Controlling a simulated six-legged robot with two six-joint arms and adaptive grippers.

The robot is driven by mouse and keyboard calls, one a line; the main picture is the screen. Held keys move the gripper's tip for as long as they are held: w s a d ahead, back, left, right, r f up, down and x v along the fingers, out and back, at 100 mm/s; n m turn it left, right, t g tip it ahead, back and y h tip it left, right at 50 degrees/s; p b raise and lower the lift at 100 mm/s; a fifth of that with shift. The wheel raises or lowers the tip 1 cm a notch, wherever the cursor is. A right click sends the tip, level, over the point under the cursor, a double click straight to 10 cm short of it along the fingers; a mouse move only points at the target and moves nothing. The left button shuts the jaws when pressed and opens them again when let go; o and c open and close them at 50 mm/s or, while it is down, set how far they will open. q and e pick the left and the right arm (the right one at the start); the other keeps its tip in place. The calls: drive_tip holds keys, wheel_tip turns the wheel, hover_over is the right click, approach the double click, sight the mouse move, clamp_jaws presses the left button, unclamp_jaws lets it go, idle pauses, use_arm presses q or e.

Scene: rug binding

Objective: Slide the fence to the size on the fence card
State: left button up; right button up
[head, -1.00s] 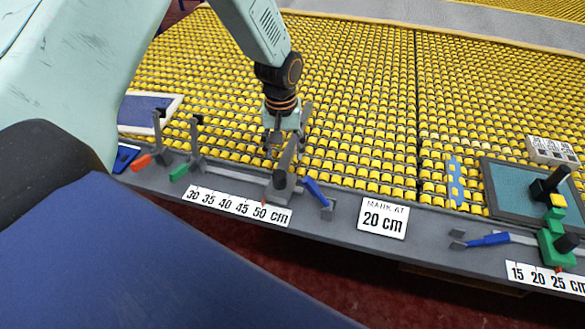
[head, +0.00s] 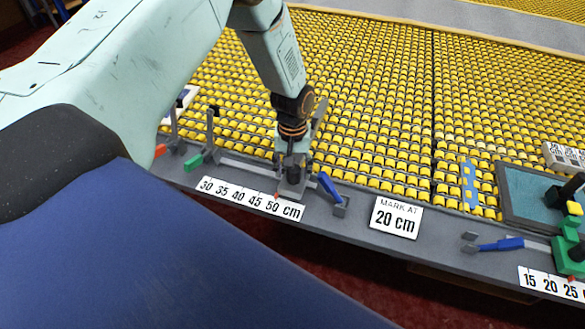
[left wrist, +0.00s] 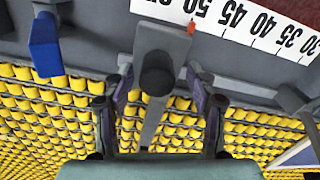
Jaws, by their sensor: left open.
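The fence is a grey block (head: 291,187) with a dark upright knob, on the grey rail strip at the table's front edge. Its red pointer (head: 277,195) is near 50 on the white 30–50 cm scale (head: 250,199). In the left wrist view, the fence block (left wrist: 162,38) and knob sit between the spread fingers of my left gripper (left wrist: 160,115). Gaps show on both sides. In the head view my left gripper (head: 293,150) is low over the knob. My right gripper is out of view.
A blue lever (head: 329,186) stands just right of the fence. A green-tipped lever (head: 195,160) and an orange-tipped one are to its left. A green slider (head: 569,250) and another scale (head: 552,284) are at right.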

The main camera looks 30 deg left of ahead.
use_arm(q)
drive_tip(key=shift+w+d, duration=0.15)
drive_tip(key=shift+d, duration=0.05)
drive_tip(key=c, duration=0.3)
drive_tip(key=shift+a, duration=0.1)
clamp_jaws()
